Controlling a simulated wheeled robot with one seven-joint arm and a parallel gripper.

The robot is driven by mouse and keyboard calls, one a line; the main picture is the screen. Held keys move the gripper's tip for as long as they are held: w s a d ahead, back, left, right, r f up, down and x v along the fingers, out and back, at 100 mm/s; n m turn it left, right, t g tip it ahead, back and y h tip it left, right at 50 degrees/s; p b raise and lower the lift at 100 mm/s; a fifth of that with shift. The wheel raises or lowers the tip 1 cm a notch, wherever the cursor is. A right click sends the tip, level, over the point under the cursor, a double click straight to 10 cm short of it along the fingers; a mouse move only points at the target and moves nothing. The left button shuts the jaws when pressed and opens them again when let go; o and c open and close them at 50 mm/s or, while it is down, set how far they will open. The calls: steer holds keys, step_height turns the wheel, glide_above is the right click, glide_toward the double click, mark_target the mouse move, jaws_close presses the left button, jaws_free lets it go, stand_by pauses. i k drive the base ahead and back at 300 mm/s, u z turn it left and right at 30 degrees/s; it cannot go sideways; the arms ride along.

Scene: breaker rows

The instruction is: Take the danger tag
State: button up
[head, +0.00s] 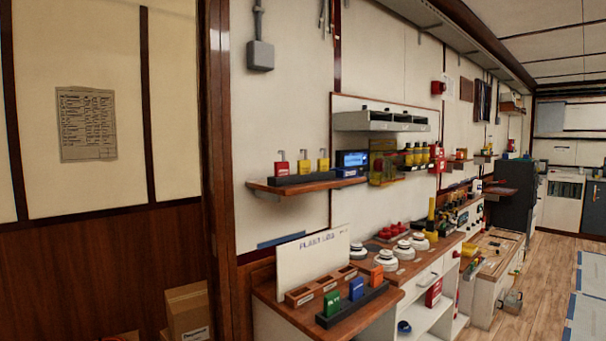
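I cannot pick out the danger tag for certain. Small red pieces (437,153) hang at the right end of a row of yellow-and-black items (411,157) on the wall board; they are too small to read. A red padlock (282,169) and two yellow padlocks (303,167) stand upright in a dark rack on the wooden wall shelf (330,188). Green (332,303), blue (356,288) and orange (376,275) blocks stand in a dark rack on the near counter. My gripper is not in view.
The counter (290,301) runs away along the wall, with a white sign board (313,262), several white round pieces (404,250) and red ones. A wooden post (218,170) and cardboard boxes (188,310) stand at left. Wooden floor (545,270) is open at right.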

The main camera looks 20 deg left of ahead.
mark_target(282, 169)
steer(key=i, duration=1.25)
steer(key=u, duration=2.15)
